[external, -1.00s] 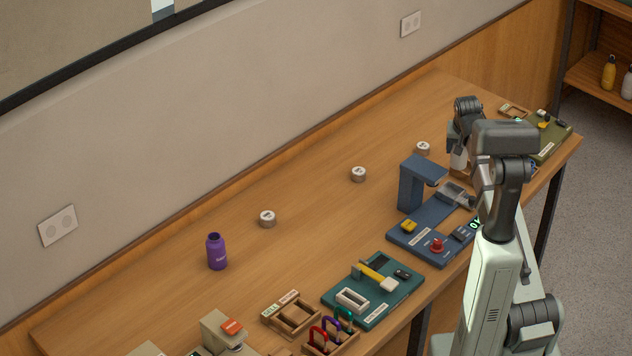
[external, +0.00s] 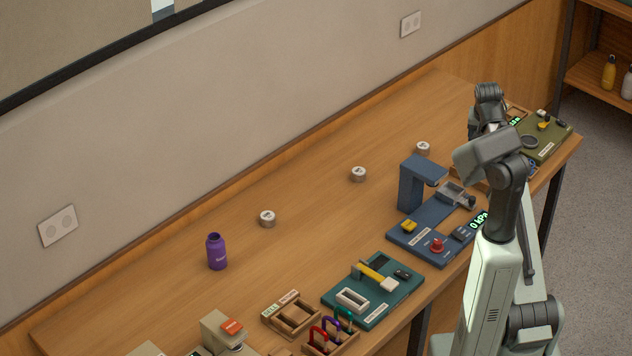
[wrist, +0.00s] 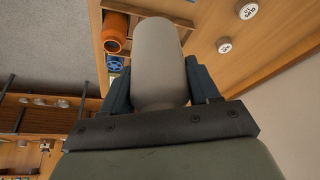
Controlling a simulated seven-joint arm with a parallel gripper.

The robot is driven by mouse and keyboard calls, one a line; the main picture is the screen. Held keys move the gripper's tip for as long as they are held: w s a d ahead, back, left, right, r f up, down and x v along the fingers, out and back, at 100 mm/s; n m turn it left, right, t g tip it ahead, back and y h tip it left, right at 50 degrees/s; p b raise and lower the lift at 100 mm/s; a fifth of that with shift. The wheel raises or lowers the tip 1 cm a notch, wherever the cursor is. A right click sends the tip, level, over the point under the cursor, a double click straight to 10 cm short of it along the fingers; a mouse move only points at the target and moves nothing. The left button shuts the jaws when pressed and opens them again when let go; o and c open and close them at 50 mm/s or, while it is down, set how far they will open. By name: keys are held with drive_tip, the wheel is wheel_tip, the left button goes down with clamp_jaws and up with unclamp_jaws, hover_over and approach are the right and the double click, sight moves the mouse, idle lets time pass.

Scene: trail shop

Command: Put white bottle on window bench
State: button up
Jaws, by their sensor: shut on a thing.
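My gripper (wrist: 160,88) is shut on a white bottle (wrist: 158,50) in the wrist view, with one dark finger on each side of it. The bottle fills the middle of that view and hides what lies behind it. In the external view my arm reaches over the far right end of the wooden bench (external: 330,215); its links hide the bottle and the fingertips. I cannot tell whether that bench is the window bench. Another white bottle (external: 627,84) stands on the shelf at the far right.
A blue press-like station (external: 435,220) stands close to my arm, with a green board (external: 545,140) behind. A purple bottle (external: 217,252) stands at left, and small round tins (external: 358,174) sit along the back. An orange cylinder (wrist: 115,33) shows in the wrist view.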

wheel_tip(320, 180, up, 5)
drive_tip(key=shift+w+a, duration=0.1)
drive_tip(key=s+a+n+y, duration=0.2)
drive_tip(key=a+n, duration=0.3)
drive_tip(key=a, duration=1.6)
drive_tip(key=s+a+n+y, duration=0.1)
drive_tip(key=s+a+n, duration=0.35)
drive_tip(key=a, duration=0.75)
drive_tip(key=s+a+n+y, duration=0.1)
drive_tip(key=s+a, duration=0.6)
drive_tip(key=a, duration=0.5)
drive_tip(key=s+a+n+g+y, duration=0.1)
drive_tip(key=s+a+n, duration=0.2)
drive_tip(key=s+a, duration=0.65)
drive_tip(key=s+a+n+g, duration=0.1)
drive_tip(key=s+a+n, duration=0.35)
drive_tip(key=s, duration=0.75)
drive_tip(key=s+a+n+g+y, duration=0.1)
drive_tip(key=s+a+g, duration=0.1)
drive_tip(key=s+a, duration=0.85)
drive_tip(key=shift+s+d+f, duration=0.1)
drive_tip(key=shift+d+f, duration=0.05)
drive_tip(key=shift+f, duration=3.8)
drive_tip(key=shift+w+d+f, duration=0.1)
drive_tip(key=shift+d+f, duration=0.1)
drive_tip(key=shift+f, duration=3.7)
drive_tip(key=shift+s+d+f, duration=0.1)
drive_tip(key=shift+d+f, duration=0.05)
drive_tip(key=shift+f, duration=3.8)
drive_tip(key=shift+f, duration=0.15)
